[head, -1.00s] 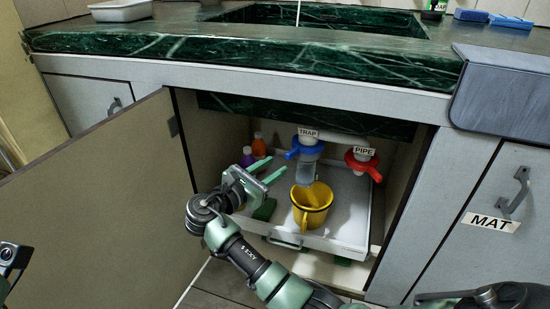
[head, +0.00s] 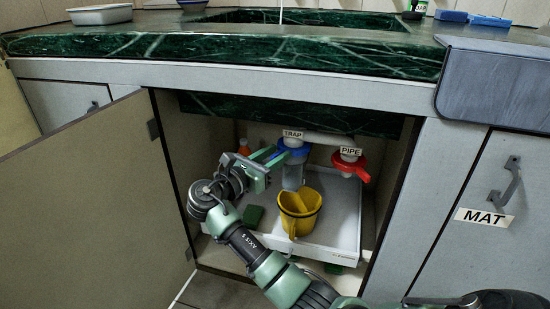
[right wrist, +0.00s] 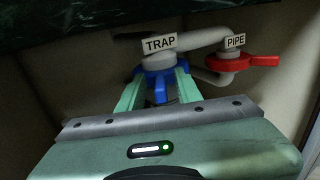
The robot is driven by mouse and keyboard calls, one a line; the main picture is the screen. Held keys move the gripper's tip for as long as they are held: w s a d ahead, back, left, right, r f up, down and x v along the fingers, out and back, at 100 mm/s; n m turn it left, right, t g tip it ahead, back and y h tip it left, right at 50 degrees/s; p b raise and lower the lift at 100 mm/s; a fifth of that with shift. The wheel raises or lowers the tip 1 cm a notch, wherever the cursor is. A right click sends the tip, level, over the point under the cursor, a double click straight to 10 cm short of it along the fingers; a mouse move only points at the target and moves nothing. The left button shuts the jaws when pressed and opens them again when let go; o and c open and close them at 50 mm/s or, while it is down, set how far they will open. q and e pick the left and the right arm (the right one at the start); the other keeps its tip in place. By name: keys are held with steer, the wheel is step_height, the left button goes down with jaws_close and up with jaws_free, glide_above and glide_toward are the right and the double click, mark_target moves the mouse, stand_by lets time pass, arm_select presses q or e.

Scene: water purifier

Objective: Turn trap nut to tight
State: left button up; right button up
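The blue trap nut (head: 292,152) sits on the grey pipe under the TRAP label (head: 292,134), inside the open cabinet. In the right wrist view the nut (right wrist: 160,82) has one wing pointing toward me. My right gripper (head: 273,155) reaches in from the left of the nut. In the right wrist view its two green fingers (right wrist: 157,92) are apart, one on each side of the nut's wing, with some gap beside the wing. Whether the fingertips touch the nut's body I cannot tell. My left gripper is not in view.
A red pipe nut (head: 350,165) sits right of the trap. A yellow jug (head: 299,212) stands below in a white tray (head: 335,238). The open cabinet door (head: 95,210) is on the left.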

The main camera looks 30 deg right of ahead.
jaws_close()
stand_by(1.4)
